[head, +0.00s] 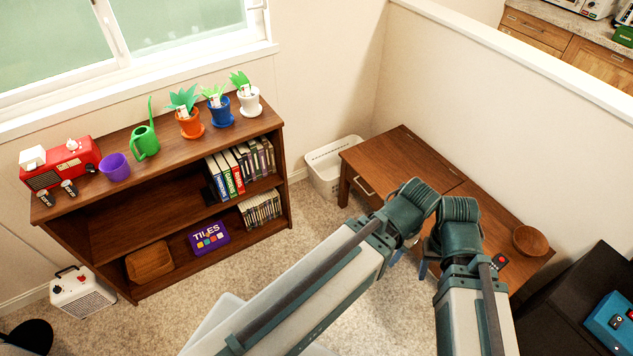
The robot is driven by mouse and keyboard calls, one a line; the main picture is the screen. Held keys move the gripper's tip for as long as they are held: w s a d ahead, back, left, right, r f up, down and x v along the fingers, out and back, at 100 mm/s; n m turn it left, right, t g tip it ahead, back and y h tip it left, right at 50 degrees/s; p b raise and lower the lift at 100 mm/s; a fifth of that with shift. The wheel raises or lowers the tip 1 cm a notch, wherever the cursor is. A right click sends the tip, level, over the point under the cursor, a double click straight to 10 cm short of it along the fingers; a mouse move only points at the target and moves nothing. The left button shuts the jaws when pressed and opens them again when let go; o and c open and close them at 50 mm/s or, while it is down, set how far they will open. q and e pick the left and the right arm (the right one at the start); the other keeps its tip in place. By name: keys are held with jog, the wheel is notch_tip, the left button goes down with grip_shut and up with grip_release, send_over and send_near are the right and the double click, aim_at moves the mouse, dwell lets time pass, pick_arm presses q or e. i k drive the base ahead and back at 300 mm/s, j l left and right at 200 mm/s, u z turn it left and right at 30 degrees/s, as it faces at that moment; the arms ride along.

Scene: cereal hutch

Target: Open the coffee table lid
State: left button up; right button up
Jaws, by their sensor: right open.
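The coffee table (399,160) is a low brown wooden table against the white half wall. Its lid (425,165) is the far panel of the top; it lies flat and closed, with a seam between it and the nearer panel. A pale handle (363,187) is on the table's left face. My right arm is bent over the table and hides much of its front side. My right gripper (410,264) is mostly hidden below the arm's joints; only bits of its blue fingers show, open, low beside the table's front. My left gripper is not in view.
A wooden bowl (530,240) sits on the table's near right end. A white bin (326,168) stands close to the table's left corner. A bookshelf (150,194) is at left, a black cabinet (572,318) at lower right. Carpet (318,225) between bookshelf and table is clear.

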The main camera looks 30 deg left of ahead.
aim_at(390, 158)
jog(key=u, duration=0.55)
jog(key=i+l+z, duration=0.15)
jog(key=i, duration=0.4)
jog(key=i+z, duration=0.15)
jog(key=i, duration=0.4)
